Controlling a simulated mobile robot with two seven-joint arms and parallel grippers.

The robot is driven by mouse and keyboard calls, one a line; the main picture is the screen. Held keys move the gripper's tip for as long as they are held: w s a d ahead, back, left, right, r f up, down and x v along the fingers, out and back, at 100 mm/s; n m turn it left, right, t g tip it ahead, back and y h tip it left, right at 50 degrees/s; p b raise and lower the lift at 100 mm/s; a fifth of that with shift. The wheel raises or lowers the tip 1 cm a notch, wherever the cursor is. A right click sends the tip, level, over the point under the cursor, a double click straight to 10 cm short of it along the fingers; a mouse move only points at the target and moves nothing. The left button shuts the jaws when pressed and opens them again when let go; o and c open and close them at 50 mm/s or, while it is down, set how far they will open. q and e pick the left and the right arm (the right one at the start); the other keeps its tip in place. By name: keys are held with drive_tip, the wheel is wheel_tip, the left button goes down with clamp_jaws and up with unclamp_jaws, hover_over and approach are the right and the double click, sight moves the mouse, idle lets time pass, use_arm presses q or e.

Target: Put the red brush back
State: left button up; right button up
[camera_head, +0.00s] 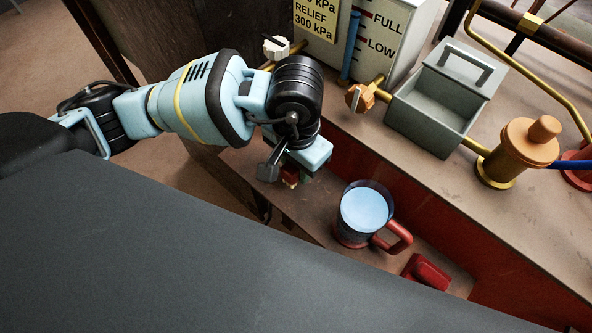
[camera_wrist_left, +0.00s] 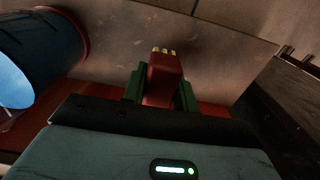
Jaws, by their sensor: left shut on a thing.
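My left gripper (camera_head: 292,182) is shut on the red brush, above the lower ledge beside the jug. In the left wrist view the red brush (camera_wrist_left: 164,84) sits between the two green fingers (camera_wrist_left: 162,92), with short pale tips pointing away from the gripper. In the head view only a small red bit of the brush (camera_head: 290,175) shows under the gripper; the rest is hidden. My right gripper is not in view.
A jug of light blue liquid with a red handle (camera_head: 398,240) stands on the lower ledge (camera_head: 318,212), close right of the gripper. The upper bench holds a grey open box (camera_head: 432,112), an orange valve (camera_head: 360,97) and an orange-brown cylinder (camera_head: 520,150).

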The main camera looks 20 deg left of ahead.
sight(296, 175)
use_arm(q)
drive_tip(key=shift+f, duration=1.45)
drive_tip(key=shift+f, duration=0.2)
drive_tip(key=o, duration=1)
drive_tip(key=shift+c, duration=0.2)
drive_tip(key=shift+r, duration=0.1)
wheel_tip(296, 175, up, 12)
drive_tip(key=shift+r, duration=0.15)
